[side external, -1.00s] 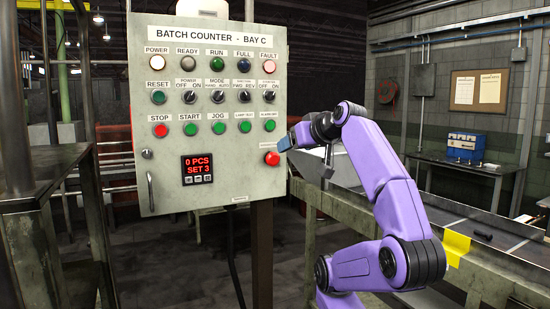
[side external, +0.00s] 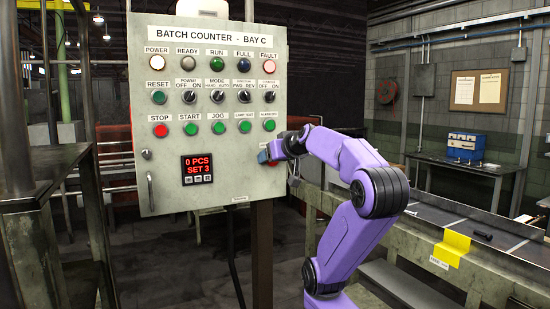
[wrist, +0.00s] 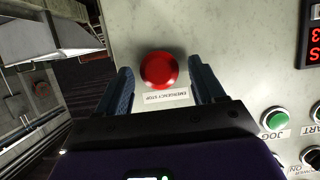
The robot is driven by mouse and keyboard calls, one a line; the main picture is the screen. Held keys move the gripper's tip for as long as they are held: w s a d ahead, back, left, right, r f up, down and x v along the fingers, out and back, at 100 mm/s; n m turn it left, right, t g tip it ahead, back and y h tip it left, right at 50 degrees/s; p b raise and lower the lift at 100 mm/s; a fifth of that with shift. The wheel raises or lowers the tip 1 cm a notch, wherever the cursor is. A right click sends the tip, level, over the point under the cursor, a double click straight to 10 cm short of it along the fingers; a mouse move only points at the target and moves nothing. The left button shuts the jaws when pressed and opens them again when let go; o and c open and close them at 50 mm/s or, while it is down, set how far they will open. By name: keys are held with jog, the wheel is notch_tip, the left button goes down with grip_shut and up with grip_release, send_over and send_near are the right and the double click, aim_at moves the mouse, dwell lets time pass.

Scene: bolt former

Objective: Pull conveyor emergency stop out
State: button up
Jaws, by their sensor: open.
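The red mushroom-shaped emergency stop button (wrist: 159,70) is on the grey panel, above its upside-down EMERGENCY STOP label (wrist: 166,96) in the wrist view. My gripper (wrist: 160,71) is open, with one blue finger on each side of the button. Gaps show between the fingers and the red head, so I see no grip on it. In the side view my gripper (side external: 265,155) is at the lower right of the control panel (side external: 219,201) and hides most of the button.
The panel carries lamps, switches, green buttons and a separate red STOP button (side external: 161,130). Its display (side external: 197,168) reads 0 PCS, SET 3. A conveyor (side external: 440,215) with a dark bolt (side external: 482,236) runs at right. Green buttons (wrist: 275,119) lie right of the fingers.

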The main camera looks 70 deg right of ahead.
jog(key=c, duration=1.1)
jog(key=shift+s+a, duration=0.3)
jog(key=shift+a, duration=0.05)
jog(key=o, duration=1.1)
jog(key=shift+s+a, duration=0.1)
jog(key=shift+s, duration=0.05)
jog(key=v, duration=1.7)
